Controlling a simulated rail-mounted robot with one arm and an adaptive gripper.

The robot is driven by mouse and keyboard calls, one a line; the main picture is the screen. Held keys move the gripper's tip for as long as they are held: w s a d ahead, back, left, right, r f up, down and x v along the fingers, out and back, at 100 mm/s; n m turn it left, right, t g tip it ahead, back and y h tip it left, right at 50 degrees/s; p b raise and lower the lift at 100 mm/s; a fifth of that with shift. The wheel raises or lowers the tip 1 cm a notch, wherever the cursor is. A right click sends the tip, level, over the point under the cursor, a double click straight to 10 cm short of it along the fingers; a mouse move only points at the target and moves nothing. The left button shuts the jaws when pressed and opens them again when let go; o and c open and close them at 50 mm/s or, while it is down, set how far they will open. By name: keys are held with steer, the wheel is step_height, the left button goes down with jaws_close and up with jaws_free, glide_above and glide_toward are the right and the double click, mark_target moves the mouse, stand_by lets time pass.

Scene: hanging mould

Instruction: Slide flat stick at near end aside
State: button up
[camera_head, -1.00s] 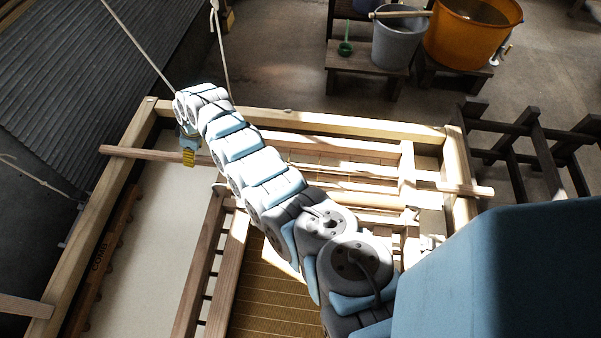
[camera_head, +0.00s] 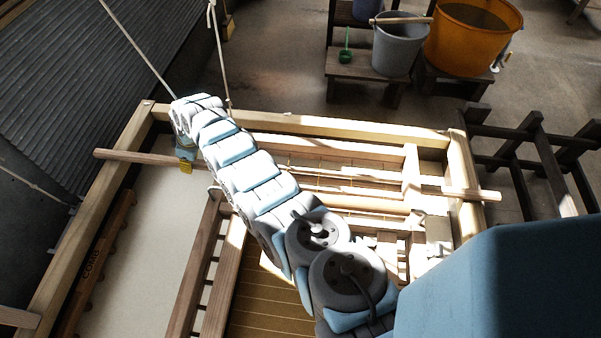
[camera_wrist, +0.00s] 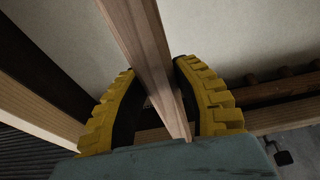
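A long flat wooden stick (camera_head: 125,156) lies across one end of the wooden frame, both ends sticking out past the side rails; its right end (camera_head: 480,194) shows beyond the right rail. My gripper (camera_head: 186,167) is at the stick's left part, inside the left rail. In the wrist view, the stick (camera_wrist: 143,45) runs between the two yellow ribbed fingers of my gripper (camera_wrist: 155,67). The fingers are apart, with space beside the stick on the left; the right finger is close to it. Whether that finger touches it cannot be told. My arm hides the stick's middle.
The wooden frame (camera_head: 300,122) surrounds a pale sheet (camera_head: 150,240) and slatted mould parts (camera_head: 265,310). A comb (camera_head: 92,265) lies along the left side. Cords (camera_head: 130,40) hang nearby. An orange tub (camera_head: 470,40) and grey bucket (camera_head: 395,50) stand behind, a dark rack (camera_head: 540,150) at right.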

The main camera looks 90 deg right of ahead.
jaws_close()
steer(key=o, duration=0.8)
jaws_free()
steer(key=shift+r, duration=0.2)
steer(key=shift+v, duration=5.85)
